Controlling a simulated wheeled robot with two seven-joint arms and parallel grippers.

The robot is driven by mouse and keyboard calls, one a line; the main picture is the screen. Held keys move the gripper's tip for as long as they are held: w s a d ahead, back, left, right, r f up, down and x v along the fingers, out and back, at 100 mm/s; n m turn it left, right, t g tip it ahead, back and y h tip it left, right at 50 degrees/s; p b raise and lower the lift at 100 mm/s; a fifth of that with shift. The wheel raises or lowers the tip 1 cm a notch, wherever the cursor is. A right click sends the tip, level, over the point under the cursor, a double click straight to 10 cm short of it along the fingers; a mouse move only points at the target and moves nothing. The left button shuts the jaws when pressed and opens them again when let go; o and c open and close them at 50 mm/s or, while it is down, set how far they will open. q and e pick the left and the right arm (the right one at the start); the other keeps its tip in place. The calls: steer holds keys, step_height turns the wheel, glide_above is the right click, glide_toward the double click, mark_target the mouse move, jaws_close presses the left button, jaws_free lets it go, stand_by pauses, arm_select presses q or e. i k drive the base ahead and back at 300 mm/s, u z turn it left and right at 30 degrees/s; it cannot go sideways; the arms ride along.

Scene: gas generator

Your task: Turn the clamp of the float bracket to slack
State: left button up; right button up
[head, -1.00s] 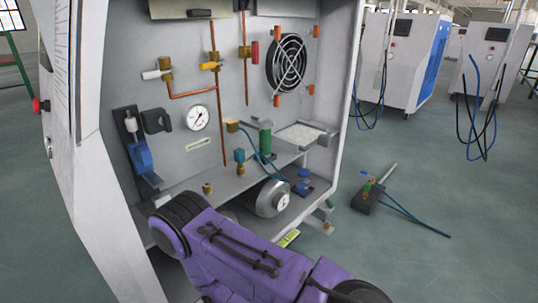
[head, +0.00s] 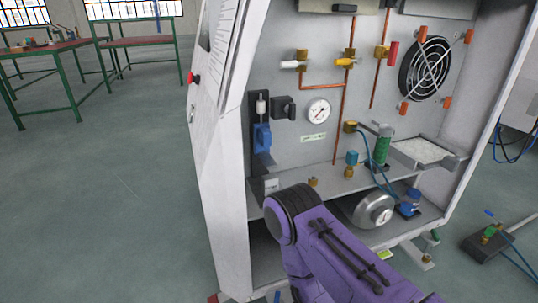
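A dark upright bracket (head: 251,150) is on the left part of the cabinet's back panel. It carries a blue block (head: 262,137) and a white cylinder (head: 261,107) above it. A black clamp-like piece (head: 283,107) sits just to its right. This looks like the float bracket, but I cannot tell how the clamp is turned. Neither of my grippers shows. My purple arm comes in from the bottom right, and its black-ended joint stands in front of the lower shelf, below and right of the bracket.
A pressure gauge (head: 319,109), valves and copper pipes are on the panel right of the bracket. A green cylinder (head: 383,146) stands on the shelf (head: 335,180). The cabinet's white side wall (head: 219,150) borders the left. Open floor (head: 110,200) lies left of the cabinet.

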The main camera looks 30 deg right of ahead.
mark_target(290, 109)
steer(key=z, duration=0.55)
steer(key=k, duration=0.35)
steer(key=z, duration=1.05)
steer(key=i, duration=0.5)
